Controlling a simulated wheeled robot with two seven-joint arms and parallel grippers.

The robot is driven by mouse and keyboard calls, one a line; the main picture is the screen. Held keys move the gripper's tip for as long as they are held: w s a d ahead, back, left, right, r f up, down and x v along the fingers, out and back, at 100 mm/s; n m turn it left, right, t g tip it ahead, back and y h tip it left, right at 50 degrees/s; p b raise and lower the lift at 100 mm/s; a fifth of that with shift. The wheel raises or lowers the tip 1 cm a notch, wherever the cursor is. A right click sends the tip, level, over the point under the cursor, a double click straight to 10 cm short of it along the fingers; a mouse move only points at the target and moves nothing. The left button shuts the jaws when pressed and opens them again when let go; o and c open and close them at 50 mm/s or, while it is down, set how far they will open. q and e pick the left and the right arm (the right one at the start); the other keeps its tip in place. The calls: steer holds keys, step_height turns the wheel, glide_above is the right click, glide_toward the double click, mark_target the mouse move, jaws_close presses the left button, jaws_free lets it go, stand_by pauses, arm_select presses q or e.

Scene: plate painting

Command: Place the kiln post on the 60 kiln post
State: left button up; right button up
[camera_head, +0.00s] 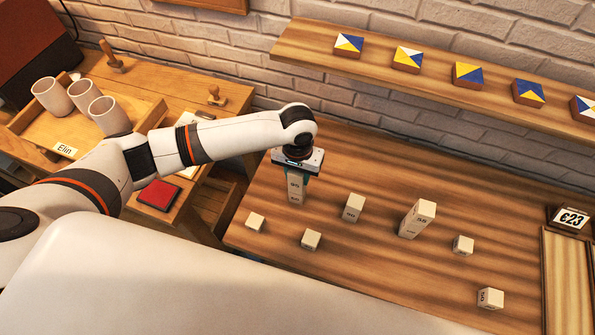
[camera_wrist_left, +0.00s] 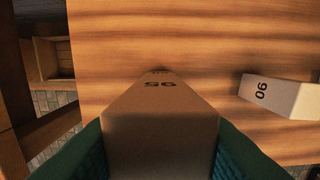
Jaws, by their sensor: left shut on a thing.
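My left gripper (camera_head: 296,172) is shut on a pale kiln post (camera_head: 295,190) near the table's left end. In the left wrist view this post (camera_wrist_left: 160,125) stands between the green finger pads, with dark digits on it that look like 95 or 56. I cannot tell whether its base touches the table. A medium post (camera_head: 353,208) stands just to the right; it also shows in the left wrist view (camera_wrist_left: 285,97), with digits that look like 90. I cannot make out a clear 60 on any post. A taller post (camera_head: 417,219) stands farther right. My right gripper is not in view.
Short blocks stand on the table (camera_head: 380,275): two near the front left (camera_head: 255,222) (camera_head: 311,240) and two at the right (camera_head: 462,245) (camera_head: 490,298). A price sign (camera_head: 570,218) stands at the right edge. A shelf (camera_head: 300,40) with painted tiles runs behind.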

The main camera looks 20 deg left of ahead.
arm_select(q)
steer(key=shift+f, duration=0.1)
steer(key=o, duration=1.2)
steer(key=shift+c, duration=0.2)
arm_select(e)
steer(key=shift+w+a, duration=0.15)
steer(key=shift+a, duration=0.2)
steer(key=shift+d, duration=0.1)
arm_select(q)
steer(key=shift+r, duration=0.2)
step_height(320, 180, up, 12)
steer(key=shift+f+b, duration=0.1)
steer(key=shift+b, duration=1)
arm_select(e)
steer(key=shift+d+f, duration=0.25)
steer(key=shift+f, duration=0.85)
